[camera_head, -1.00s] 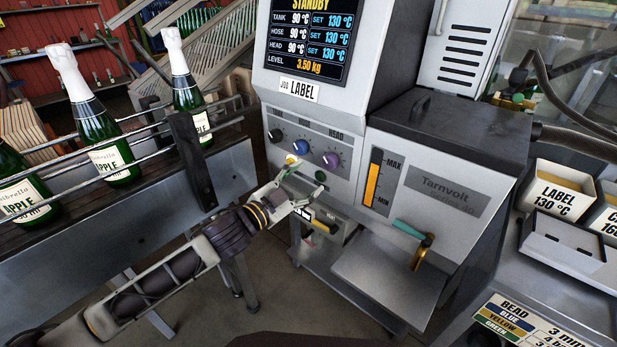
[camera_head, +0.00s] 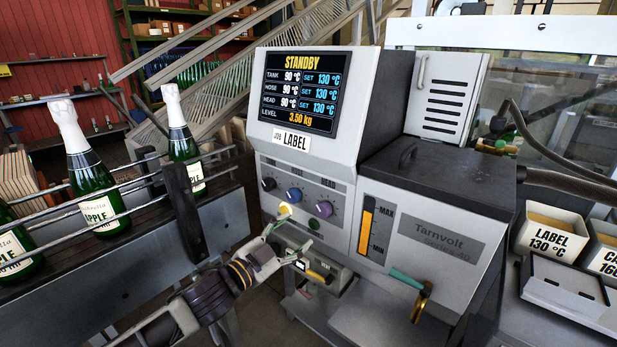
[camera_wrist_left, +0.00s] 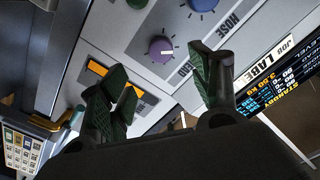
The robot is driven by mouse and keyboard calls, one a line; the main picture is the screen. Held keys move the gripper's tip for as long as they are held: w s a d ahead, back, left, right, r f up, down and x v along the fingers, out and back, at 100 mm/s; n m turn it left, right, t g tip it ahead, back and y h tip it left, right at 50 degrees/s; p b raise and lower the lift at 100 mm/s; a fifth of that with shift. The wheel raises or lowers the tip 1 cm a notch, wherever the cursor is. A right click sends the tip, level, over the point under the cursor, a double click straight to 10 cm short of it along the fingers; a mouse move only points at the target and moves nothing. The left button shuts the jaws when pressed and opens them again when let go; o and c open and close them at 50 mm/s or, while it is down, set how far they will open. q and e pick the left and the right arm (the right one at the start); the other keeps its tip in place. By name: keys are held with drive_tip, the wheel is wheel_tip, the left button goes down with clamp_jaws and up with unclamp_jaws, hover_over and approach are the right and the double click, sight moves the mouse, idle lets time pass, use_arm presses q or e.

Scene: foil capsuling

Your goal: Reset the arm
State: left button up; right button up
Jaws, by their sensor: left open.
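My left gripper (camera_head: 288,243) is open and empty. It is in front of the grey Tarnvolt machine (camera_head: 330,185), just below its yellow button (camera_head: 285,209) and green button (camera_head: 314,224). Black (camera_head: 268,184), blue (camera_head: 293,194) and purple knobs sit in a row on the panel. The screen (camera_head: 300,90) reads STANDBY, with all set values at 130 °C. My right gripper is not in view.
Bottles (camera_head: 88,180) stand on a railed conveyor (camera_head: 115,255) left of my left arm. A brass-and-green handle (camera_head: 415,292) juts from the machine front. Labelled bins (camera_head: 548,238) stand at the right.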

use_arm(q)
drive_tip(key=w+a+f+n+g+y, duration=0.2)
drive_tip(key=w+a+f+n+y, duration=0.35)
drive_tip(key=a+f+y, duration=0.75)
drive_tip(key=a+f+n+g+h, duration=0.1)
drive_tip(key=a+f+g, duration=0.1)
drive_tip(key=a+f, duration=0.55)
drive_tip(key=s+d+f+n+g, duration=0.1)
drive_tip(key=s+f+n+g, duration=0.15)
drive_tip(key=s+f, duration=0.55)
drive_tip(key=s+d+f+n+g, duration=0.1)
drive_tip(key=s+f+g, duration=0.25)
drive_tip(key=f, duration=0.85)
drive_tip(key=s+d+f+n+g+h, duration=0.1)
drive_tip(key=s+d+f, duration=0.2)
drive_tip(key=s+f, duration=0.3)
drive_tip(key=s+d+f+g+h+p, duration=0.1)
drive_tip(key=s+f, duration=0.5)
drive_tip(key=s, duration=0.8)
drive_tip(key=shift+s+d+n+g, duration=0.2)
drive_tip(key=shift+d+n+g, duration=0.25)
drive_tip(key=shift+d, duration=0.5)
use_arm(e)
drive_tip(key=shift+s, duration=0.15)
use_arm(q)
drive_tip(key=shift+p, duration=0.35)
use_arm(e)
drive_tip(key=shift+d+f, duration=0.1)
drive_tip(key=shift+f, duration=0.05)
